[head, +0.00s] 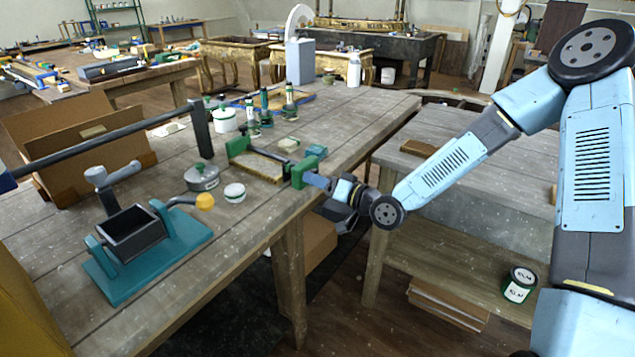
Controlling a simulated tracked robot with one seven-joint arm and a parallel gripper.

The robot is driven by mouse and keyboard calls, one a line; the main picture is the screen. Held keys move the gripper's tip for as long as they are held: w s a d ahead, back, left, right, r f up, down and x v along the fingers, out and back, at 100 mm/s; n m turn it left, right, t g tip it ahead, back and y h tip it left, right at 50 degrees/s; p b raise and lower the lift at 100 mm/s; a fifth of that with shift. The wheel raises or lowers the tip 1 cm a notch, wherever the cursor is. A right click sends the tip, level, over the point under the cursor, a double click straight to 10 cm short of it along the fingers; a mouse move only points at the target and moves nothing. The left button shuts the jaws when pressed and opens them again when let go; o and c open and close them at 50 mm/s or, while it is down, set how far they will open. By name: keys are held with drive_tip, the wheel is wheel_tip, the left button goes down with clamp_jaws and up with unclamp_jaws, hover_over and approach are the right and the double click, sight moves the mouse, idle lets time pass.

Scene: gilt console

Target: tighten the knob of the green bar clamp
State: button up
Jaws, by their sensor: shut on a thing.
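The green bar clamp (303,173) lies on the wooden workbench near its right edge, in the head view. Its green end blocks sit around a pale wooden piece (262,166). My gripper (326,184) is at the clamp's right end, just past the bench edge, reaching in from the right. It is shut on the knob of the clamp, which is mostly hidden by the fingers. I cannot tell from here how tightly the clamp presses on the wood.
A teal-based device with a dark box (135,233) stands at the bench's front left. A lower grey table (440,172) is beneath my arm.

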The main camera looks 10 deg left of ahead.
drive_tip(key=shift+w+d+f, duration=0.1)
drive_tip(key=shift+d, duration=0.05)
drive_tip(key=o, duration=1.1)
drive_tip(key=v, duration=1.3)
drive_tip(key=shift+d, duration=0.35)
